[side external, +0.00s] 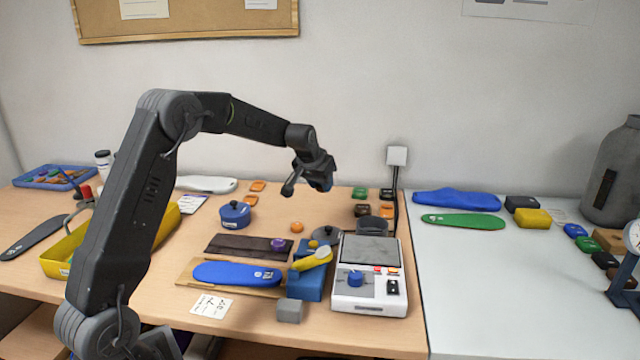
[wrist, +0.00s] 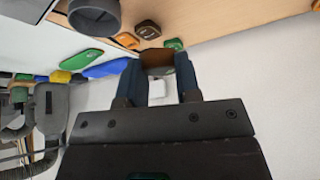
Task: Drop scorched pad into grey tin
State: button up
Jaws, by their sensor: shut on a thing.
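My gripper (side external: 322,182) is raised above the bench, left of the lamp post. In the wrist view its two blue fingers (wrist: 160,80) are closed on a brown pad (wrist: 159,58), which I take to be the scorched pad. The side view does not show the held pad clearly. The grey tin (side external: 372,228) is a round, open dark grey container behind the white machine, below and right of my gripper. It also shows at the top left of the wrist view (wrist: 95,14), apart from the held pad.
Green (side external: 360,193), brown (side external: 362,210) and orange (side external: 387,211) pads lie behind the tin, near the thin lamp post (side external: 398,185). A white machine (side external: 369,275) stands in front. A blue pot (side external: 234,215) stands left. Open bench lies around a small orange object (side external: 297,227).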

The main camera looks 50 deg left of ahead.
jog(key=w+d, duration=1)
jog(key=w, duration=0.1)
jog(key=shift+w+d+f, duration=0.1)
jog(key=shift+w+f, duration=0.05)
jog(key=shift+f, duration=1.35)
jog(key=shift+w+d+f, duration=0.1)
jog(key=shift+f, duration=1.35)
jog(key=o, duration=1)
jog(key=v, duration=1.3)
jog(key=shift+s+r, duration=0.1)
jog(key=shift+r, duration=0.3)
